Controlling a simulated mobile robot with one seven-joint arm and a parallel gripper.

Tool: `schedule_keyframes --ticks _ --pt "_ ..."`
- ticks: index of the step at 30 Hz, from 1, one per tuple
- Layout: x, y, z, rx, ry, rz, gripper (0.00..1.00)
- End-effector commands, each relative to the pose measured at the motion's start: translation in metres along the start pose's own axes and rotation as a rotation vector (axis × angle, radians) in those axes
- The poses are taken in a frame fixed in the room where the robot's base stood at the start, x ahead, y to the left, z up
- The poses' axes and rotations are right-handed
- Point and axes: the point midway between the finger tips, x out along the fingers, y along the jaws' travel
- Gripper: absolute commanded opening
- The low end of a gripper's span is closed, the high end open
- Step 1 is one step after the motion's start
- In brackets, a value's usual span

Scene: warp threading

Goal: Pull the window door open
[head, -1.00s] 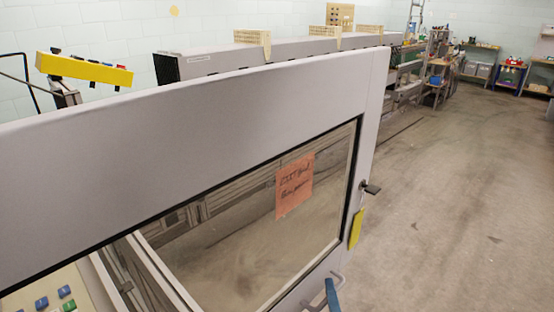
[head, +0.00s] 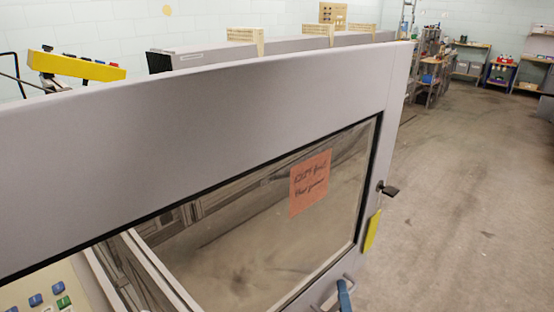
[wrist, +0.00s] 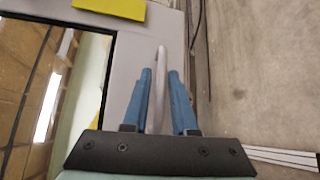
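The window door (head: 200,100) is a light grey frame with a dark-edged glass pane, filling the left and middle of the head view. An orange note (head: 310,183) is on the pane. A grey bar handle (head: 328,298) is at its lower right; in the wrist view the handle (wrist: 157,92) runs between the two blue fingers of my gripper (wrist: 160,82). The fingers stand close together around it, with thin gaps showing, so contact is hard to see. In the head view only a blue finger (head: 344,296) shows at the bottom edge.
A black latch or key (head: 390,190) and a yellow tag (head: 372,230) are on the door's right edge. Coloured buttons (head: 48,300) show on a panel at lower left. A long grey machine stands behind the door. Open concrete floor (head: 470,210) lies to the right.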

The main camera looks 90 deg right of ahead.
Motion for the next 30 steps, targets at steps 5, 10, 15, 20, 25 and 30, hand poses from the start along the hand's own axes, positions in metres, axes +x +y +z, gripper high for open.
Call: schedule_keyframes --ticks 5,10,15,20,25,30 --pt "-0.002 -0.001 0.000 -0.001 0.000 -0.001 0.26" --pt "-0.017 -0.003 0.000 -0.003 0.001 -0.002 0.26" --pt "-0.048 -0.004 0.001 -0.004 -0.001 -0.003 0.26" --pt "-0.078 -0.005 0.000 -0.001 -0.001 -0.004 0.26" --pt "-0.105 -0.004 0.000 -0.001 -0.001 -0.004 0.26" --pt "-0.121 0.000 0.001 -0.001 -0.003 -0.003 0.26"
